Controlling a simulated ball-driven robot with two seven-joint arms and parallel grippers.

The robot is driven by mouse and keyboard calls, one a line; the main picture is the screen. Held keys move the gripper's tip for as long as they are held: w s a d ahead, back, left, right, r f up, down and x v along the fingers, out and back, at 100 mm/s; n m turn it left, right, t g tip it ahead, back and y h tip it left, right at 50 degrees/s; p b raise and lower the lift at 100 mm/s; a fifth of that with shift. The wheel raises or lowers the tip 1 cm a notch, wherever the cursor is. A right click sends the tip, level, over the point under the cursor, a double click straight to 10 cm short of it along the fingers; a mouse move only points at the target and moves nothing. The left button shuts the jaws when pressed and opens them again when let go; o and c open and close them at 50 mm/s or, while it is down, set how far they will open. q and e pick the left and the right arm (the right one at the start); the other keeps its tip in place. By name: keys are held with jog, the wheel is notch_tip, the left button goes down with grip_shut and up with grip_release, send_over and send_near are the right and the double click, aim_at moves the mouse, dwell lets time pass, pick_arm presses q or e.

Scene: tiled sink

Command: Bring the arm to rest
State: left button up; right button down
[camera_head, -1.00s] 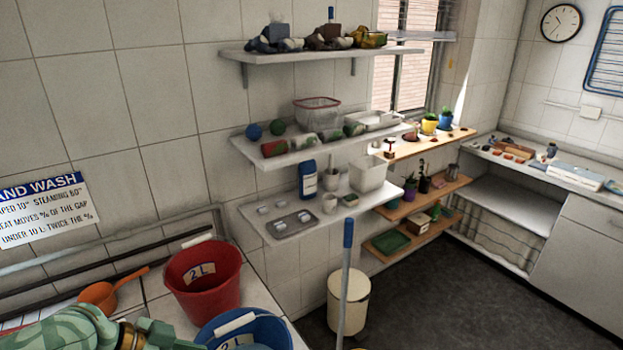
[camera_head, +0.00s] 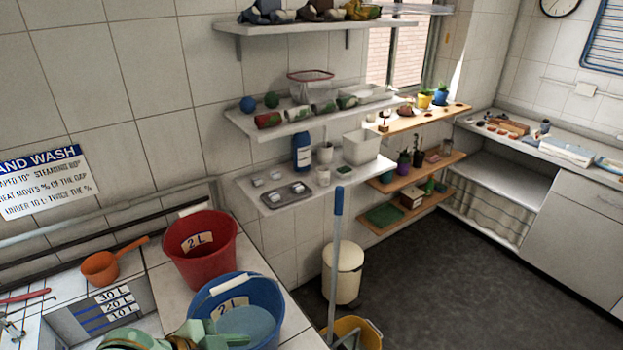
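Part of my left arm, green and patterned, shows at the bottom edge, in front of the blue bucket (camera_head: 262,293). Its gripper (camera_head: 215,338) is only partly in frame at the bottom, and I cannot make out whether its fingers are open or shut. My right arm and gripper are not in view. The red bucket (camera_head: 203,262) marked 2 L stands on the tiled counter behind the blue one. The blue bucket, also marked 2 L, holds bluish water.
An orange scoop (camera_head: 103,265) lies left of the red bucket. The sink (camera_head: 110,309) with litre marks is at lower left. A yellow mop bucket (camera_head: 357,332) with a blue-handled mop (camera_head: 336,240) and a cream bin (camera_head: 345,272) stand on the floor. Dark floor (camera_head: 440,270) is clear at right.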

pick_arm(q)
jog(key=s+a+f+n+t+y, duration=0.1)
jog(key=s+a+f+n+y, duration=0.2)
jog(key=a+y, duration=0.45)
jog(key=s+a+f+n+y, duration=0.1)
jog(key=s+a+n+y, duration=0.4)
jog(key=a, duration=0.6)
jog(key=s+d+f+g+h+b, duration=0.1)
jog(key=d+f+b, duration=0.15)
jog(key=f, duration=0.85)
jog(key=s+d+f+m+g+h+b, duration=0.1)
jog(key=s+f+b, duration=0.15)
jog(key=f, duration=0.95)
jog(key=d+f+h+b, duration=0.15)
jog(key=f+b, duration=0.25)
jog(key=f, duration=0.7)
jog(key=s+f+n+g+b, duration=0.1)
jog(key=s+f+b, duration=0.2)
jog(key=s+f, duration=0.6)
jog(key=s+f+n+g+h+b, duration=0.1)
jog(key=s+f+b, duration=0.3)
jog(key=s+f, duration=0.6)
notch_tip(320, 180, down, 5)
jog(key=shift+d+r+n+g+b, duration=0.2)
jog(key=shift+n+g+b, duration=0.15)
jog(key=shift+g, duration=0.45)
